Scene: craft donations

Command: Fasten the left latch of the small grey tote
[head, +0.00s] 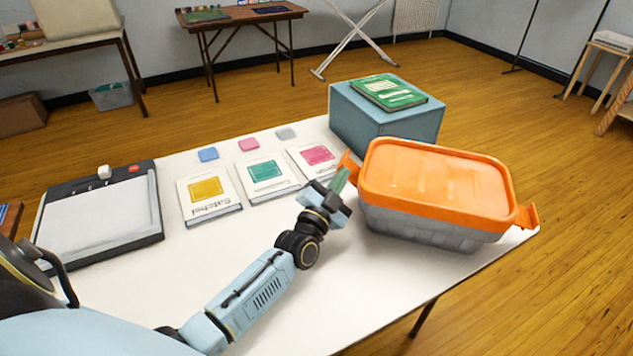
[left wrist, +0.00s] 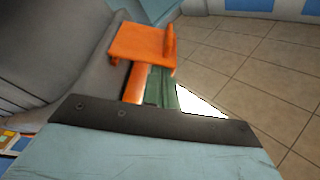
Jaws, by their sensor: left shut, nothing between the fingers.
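The small grey tote (head: 425,228) with an orange lid (head: 435,175) stands at the table's right end. Its left latch (head: 349,166) is orange and sticks outward and up from the lid's left side. The right latch (head: 527,215) also sticks out. My left gripper (head: 340,181) is shut and empty, its green fingertips right beside the left latch. In the left wrist view the latch (left wrist: 143,45) stands out just beyond the green fingers (left wrist: 161,88); whether they touch it I cannot tell. My right gripper is not in view.
A blue-grey box (head: 385,122) with a green book (head: 388,91) on it stands behind the tote. Several booklets (head: 267,174) and small coloured pieces lie left of the gripper. The table front is clear apart from my arm.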

